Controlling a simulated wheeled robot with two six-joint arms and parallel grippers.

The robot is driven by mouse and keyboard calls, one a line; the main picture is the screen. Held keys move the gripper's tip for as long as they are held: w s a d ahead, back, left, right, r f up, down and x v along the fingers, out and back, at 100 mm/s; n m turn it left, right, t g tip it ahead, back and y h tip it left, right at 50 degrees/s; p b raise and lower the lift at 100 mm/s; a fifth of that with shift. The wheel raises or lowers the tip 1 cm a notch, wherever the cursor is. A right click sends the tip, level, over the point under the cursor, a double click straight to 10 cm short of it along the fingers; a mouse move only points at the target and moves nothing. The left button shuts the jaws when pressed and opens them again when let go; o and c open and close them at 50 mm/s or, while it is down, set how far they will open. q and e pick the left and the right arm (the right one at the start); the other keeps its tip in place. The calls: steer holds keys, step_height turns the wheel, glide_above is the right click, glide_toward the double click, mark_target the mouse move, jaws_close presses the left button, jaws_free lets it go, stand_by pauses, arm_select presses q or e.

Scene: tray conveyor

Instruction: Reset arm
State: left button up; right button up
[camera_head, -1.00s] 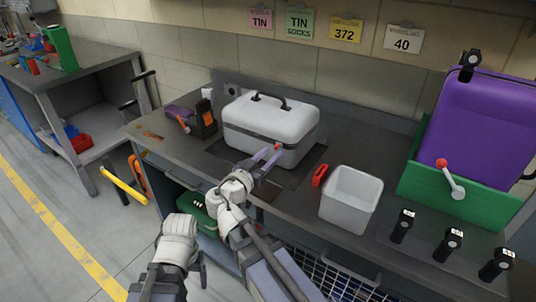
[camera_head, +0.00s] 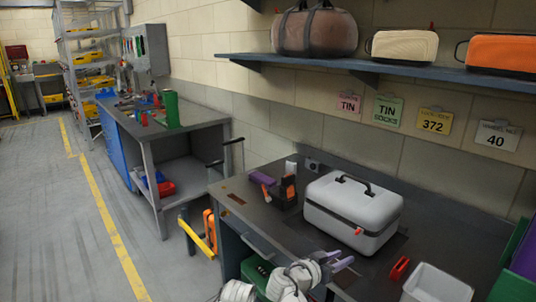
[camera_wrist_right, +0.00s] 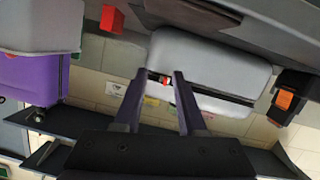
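My right gripper (camera_head: 343,262) is at the bottom of the head view, in front of the white case (camera_head: 352,208) and apart from it. In the right wrist view its two fingers (camera_wrist_right: 158,74) stand apart with nothing between them, pointing at the case (camera_wrist_right: 215,55). The case is closed, with a dark handle on top and a red latch (camera_head: 358,231) on its front. Of my left arm only a pale wrist part shows at the bottom edge of the head view; its gripper is out of frame.
The case stands on a grey workbench (camera_head: 255,222). A black-and-orange tool (camera_head: 284,192) is left of it; a red object (camera_head: 399,268) and a pale bin (camera_head: 437,285) are right. A shelf (camera_head: 340,66) with bags is above. Open floor (camera_head: 60,220) lies left.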

arm_select(q)
step_height(320, 180, up, 16)
steer(key=p, duration=1.3)
steer(key=shift+p, duration=0.3)
arm_select(e)
steer(key=s+a+n+g+y, duration=0.8)
steer(key=s+a+n+y, duration=0.3)
steer(key=s+a, duration=0.4)
steer(key=a+n, duration=0.1)
steer(key=a, duration=0.1)
steer(key=shift+a+f+n+g, duration=0.3)
steer(key=shift+n, duration=0.1)
steer(key=shift+s, duration=0.1)
